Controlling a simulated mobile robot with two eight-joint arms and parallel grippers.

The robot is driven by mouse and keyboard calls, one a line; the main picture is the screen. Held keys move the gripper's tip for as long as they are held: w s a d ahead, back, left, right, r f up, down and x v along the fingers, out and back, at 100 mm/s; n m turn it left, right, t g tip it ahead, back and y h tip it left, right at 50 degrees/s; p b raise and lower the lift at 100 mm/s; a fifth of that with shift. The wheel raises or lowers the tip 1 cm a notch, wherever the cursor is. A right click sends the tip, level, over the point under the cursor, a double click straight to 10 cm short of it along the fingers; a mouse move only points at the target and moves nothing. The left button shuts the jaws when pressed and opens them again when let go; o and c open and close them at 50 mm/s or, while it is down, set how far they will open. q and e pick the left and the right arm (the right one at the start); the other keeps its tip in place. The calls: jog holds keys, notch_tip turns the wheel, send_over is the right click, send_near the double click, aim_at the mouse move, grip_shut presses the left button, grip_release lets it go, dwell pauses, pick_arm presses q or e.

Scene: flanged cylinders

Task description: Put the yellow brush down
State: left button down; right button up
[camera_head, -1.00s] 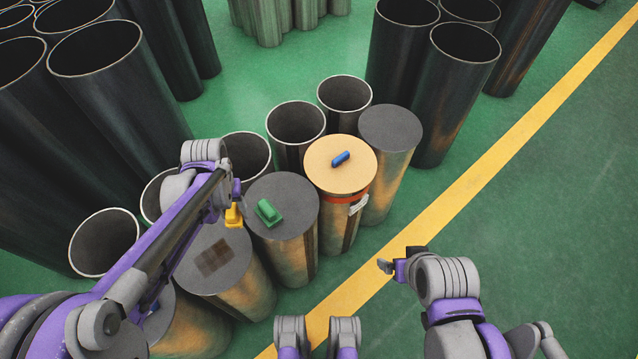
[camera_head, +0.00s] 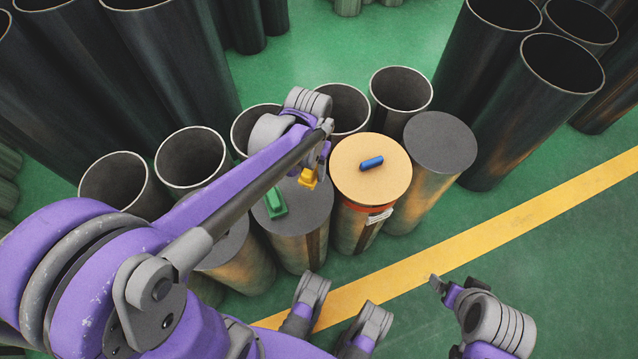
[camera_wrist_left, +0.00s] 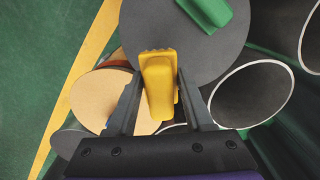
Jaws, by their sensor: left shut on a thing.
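The yellow brush (camera_head: 309,179) is held by my left gripper (camera_head: 322,160), over the right part of a grey-topped cylinder (camera_head: 306,207). In the left wrist view the yellow brush (camera_wrist_left: 159,85) sits between the two dark fingers of my left gripper (camera_wrist_left: 158,105), which is shut on it. I cannot tell whether the brush touches the cylinder top. A green brush (camera_head: 276,202) lies on the left of the same top. My right gripper (camera_head: 437,285) is at the lower right, far from the brush; its jaws are too small to read.
A tan-topped cylinder (camera_head: 371,190) with a blue object (camera_head: 371,163) on it stands just right of the brush. Another grey-topped cylinder (camera_head: 440,142) is beyond it. Open tubes (camera_head: 401,90) stand behind. Green floor with a yellow line (camera_head: 480,236) is clear at the right.

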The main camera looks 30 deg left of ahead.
aim_at(311, 185)
pick_arm(q)
notch_tip(311, 185, down, 3)
jog(key=shift+f+b, duration=0.1)
jog(key=shift+b, duration=0.25)
jog(key=shift+f+b, duration=0.6)
jog(key=shift+f, duration=1.5)
pick_arm(e)
jog(key=shift+w+f, duration=0.1)
jog(key=shift+f, duration=1.35)
pick_arm(q)
jog(key=shift+f, duration=0.15)
jog(key=shift+c, duration=1.4)
grip_release()
pick_arm(e)
jog(key=shift+f, duration=0.1)
